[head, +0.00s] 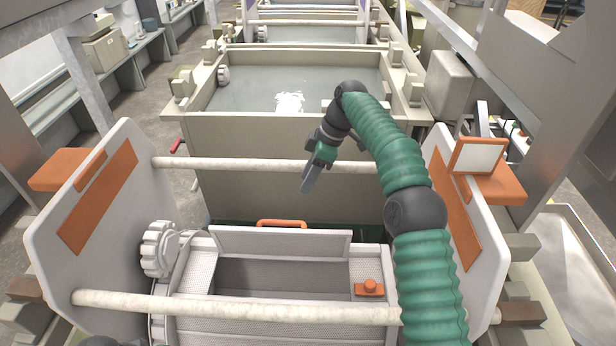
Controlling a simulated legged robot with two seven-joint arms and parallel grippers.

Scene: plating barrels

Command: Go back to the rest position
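My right gripper (308,182) hangs at the end of the green-sleeved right arm, above and beyond the barrel and in front of the tank. It points down and to the left. Its fingers overlap in this view, so I cannot tell whether they are open or shut; nothing shows in them. My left gripper is not in view. The pale perforated barrel (196,285) lies below, between two white side plates. A rectangular opening shows in its top, with a raised panel (280,242) along the far edge. An orange handle (282,223) shows just behind that panel.
Two pale crossbars (240,308) join the side plates (85,215), one near and one far. A liquid-filled tank (290,122) stands ahead, with more tanks behind. A grey box (450,85) stands at the right. Floor shows at the left.

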